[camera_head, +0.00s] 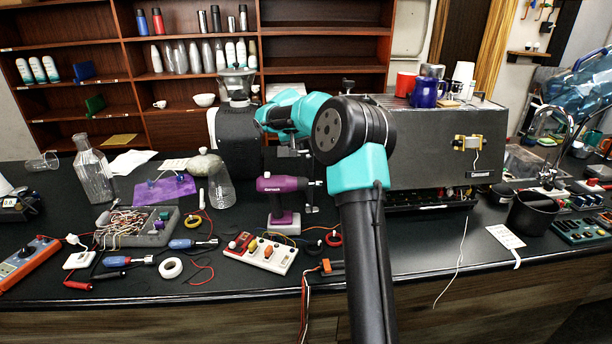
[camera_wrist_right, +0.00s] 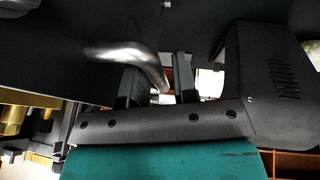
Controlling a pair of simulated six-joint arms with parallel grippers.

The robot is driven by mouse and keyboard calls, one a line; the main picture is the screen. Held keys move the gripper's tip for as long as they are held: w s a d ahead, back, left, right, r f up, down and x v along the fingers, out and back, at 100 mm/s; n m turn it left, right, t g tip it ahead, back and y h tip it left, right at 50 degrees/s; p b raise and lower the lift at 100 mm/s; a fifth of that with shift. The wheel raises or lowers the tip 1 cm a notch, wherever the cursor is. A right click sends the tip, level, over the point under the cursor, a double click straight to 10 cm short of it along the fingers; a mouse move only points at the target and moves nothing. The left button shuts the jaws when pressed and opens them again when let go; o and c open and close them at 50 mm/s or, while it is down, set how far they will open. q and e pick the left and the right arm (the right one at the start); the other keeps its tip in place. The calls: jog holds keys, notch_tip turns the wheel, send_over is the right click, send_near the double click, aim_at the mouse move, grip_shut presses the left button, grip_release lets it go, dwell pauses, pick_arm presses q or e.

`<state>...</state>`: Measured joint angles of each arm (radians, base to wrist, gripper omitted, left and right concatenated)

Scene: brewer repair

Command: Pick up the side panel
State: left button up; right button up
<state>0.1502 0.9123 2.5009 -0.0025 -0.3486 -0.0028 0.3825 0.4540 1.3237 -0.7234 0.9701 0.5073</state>
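The brewer (camera_head: 425,165) stands at the back right, with a wide dark grey face and a small brass-coloured fitting (camera_head: 467,143) on it. I cannot clearly tell a separate side panel from its body. My right arm reaches up in front of the brewer and bends left, toward the gap beside it. My right gripper's fingers (camera_wrist_right: 157,87) are apart in the right wrist view. In the head view that gripper is mostly hidden behind the arm. My left gripper is not in view.
A black grinder (camera_head: 238,140) stands left of the brewer. Cups, including a blue mug (camera_head: 424,92), stand on the brewer. A purple drill (camera_head: 283,195), a button board (camera_head: 260,252), a glass bottle (camera_head: 93,175) and a purple sheet (camera_head: 165,188) crowd the left counter.

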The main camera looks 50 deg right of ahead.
jog(key=shift+c, duration=0.2)
grip_shut()
jog(key=shift+r, duration=0.15)
notch_tip(320, 180, up, 18)
jog(key=shift+r, duration=0.15)
dwell(0.8)
jog(key=shift+s+d, duration=0.1)
dwell(0.5)
jog(key=s+d+f, duration=0.3)
jog(key=d+f, duration=0.1)
jog(key=f, duration=0.3)
jog(key=shift+d+f+m+g+h, duration=0.2)
jog(key=shift+m+g+h, duration=0.1)
jog(key=shift+m, duration=0.1)
